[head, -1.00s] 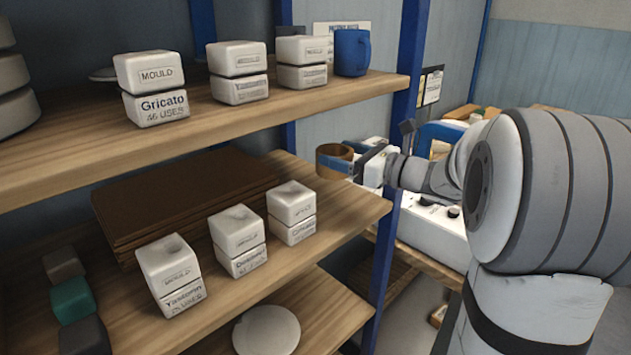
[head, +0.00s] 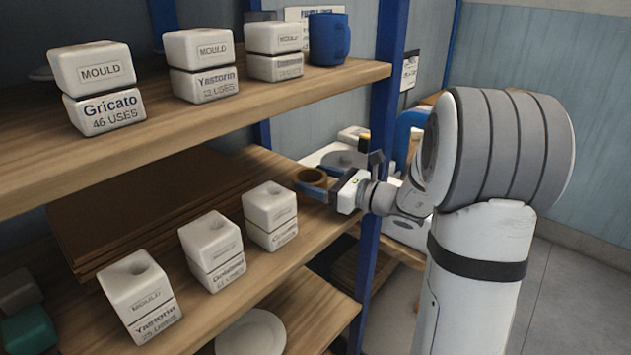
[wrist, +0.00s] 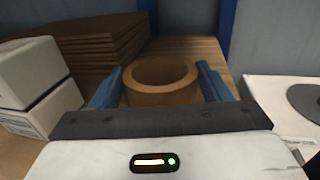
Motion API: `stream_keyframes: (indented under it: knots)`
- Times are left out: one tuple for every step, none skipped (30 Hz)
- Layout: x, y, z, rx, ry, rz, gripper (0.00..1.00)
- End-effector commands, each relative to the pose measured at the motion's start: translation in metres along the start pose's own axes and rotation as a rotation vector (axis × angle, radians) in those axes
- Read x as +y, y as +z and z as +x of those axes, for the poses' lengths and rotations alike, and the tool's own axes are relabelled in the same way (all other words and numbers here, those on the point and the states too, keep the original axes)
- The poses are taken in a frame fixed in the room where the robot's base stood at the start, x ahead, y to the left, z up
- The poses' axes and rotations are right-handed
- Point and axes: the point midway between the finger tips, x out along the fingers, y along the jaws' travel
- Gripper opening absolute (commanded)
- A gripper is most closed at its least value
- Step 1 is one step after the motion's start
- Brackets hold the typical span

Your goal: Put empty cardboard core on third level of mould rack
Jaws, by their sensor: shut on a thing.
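The cardboard core (head: 308,176) is a short, hollow brown ring. My gripper (head: 315,186) is shut on it, with one blue finger on each side, as the wrist view (wrist: 161,82) also shows. In the head view the core is at the right end of the shelf level (head: 285,265) that holds the lower row of moulds. In the wrist view the core is upright with its opening facing up, and the wooden shelf shows behind it. I cannot tell whether its base touches the wood.
White mould blocks (head: 270,216) stand left of the core. A stack of brown boards (head: 130,205) lies behind them. A blue rack post (head: 380,130) stands close to my wrist. The upper shelf (head: 230,115) holds more moulds and a blue mug (head: 329,39).

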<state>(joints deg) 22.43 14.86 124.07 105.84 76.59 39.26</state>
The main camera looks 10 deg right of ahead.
Motion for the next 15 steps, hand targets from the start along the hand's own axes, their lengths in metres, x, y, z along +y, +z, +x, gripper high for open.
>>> stream_keyframes:
  knots:
    - [0.0001, -0.0023, 0.0002, -0.001, 0.0, -0.001, 0.45]
    - [0.0002, -0.0023, 0.0002, -0.001, 0.0, -0.002, 0.45]
    - [0.0003, -0.0018, 0.0003, -0.001, 0.001, -0.003, 0.45]
    - [0.0003, -0.0017, 0.0003, -0.001, 0.001, -0.003, 0.45]
    - [0.0003, -0.0017, 0.0004, -0.001, 0.001, -0.003, 0.45]
    - [0.0004, -0.0017, 0.0004, -0.001, 0.001, -0.003, 0.45]
    - [0.0004, -0.0019, 0.0004, -0.001, 0.001, -0.003, 0.45]
    - [0.0004, -0.0026, 0.0005, -0.001, 0.001, -0.002, 0.45]
    - [0.0005, -0.0041, 0.0005, -0.001, 0.001, -0.002, 0.45]
    - [0.0005, -0.0054, 0.0005, -0.001, 0.001, -0.002, 0.45]
    - [0.0005, -0.0065, 0.0006, -0.001, 0.001, -0.002, 0.45]
    - [0.0005, -0.0052, 0.0006, -0.001, 0.001, -0.002, 0.73]
    - [0.0006, -0.0048, 0.0006, -0.001, 0.001, -0.002, 0.75]
    - [0.0006, -0.0048, 0.0007, -0.001, 0.001, -0.002, 0.78]
    - [0.0006, -0.0048, 0.0007, -0.001, 0.001, -0.002, 0.81]
